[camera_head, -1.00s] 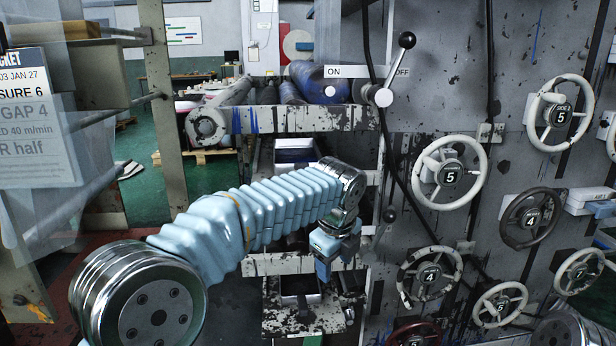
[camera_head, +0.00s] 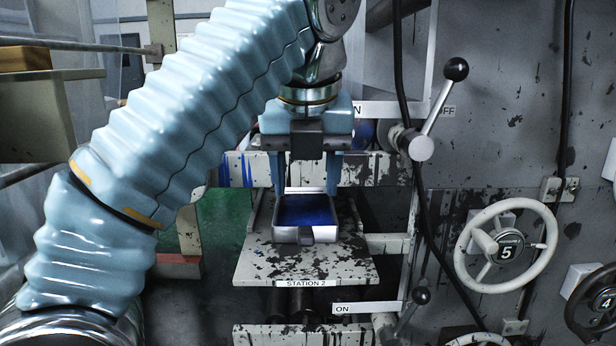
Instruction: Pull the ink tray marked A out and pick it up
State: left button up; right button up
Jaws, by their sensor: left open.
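An ink tray (camera_head: 306,236) with metal walls and dark blue ink sits on a worn metal shelf (camera_head: 300,266) labelled "STATION 2". No letter A is readable on the tray. My left gripper (camera_head: 306,192) comes down from above with its two fingers apart. The fingers are at the far part of the tray, one near each side; I cannot tell whether they touch it. My right gripper is not in view.
An ON/OFF lever (camera_head: 438,110) with a black knob stands right of the tray, with a black cable hanging beside it. A lower lever (camera_head: 412,308) and a handwheel (camera_head: 506,252) marked 5 are further right. A paint-stained crossbar (camera_head: 236,172) runs behind the gripper.

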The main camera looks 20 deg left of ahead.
aim_at(306, 234)
pick_arm(q)
jog(key=b+x, duration=0.2)
jog(key=x, duration=1.2)
jog(key=shift+r, duration=0.1)
grip_shut()
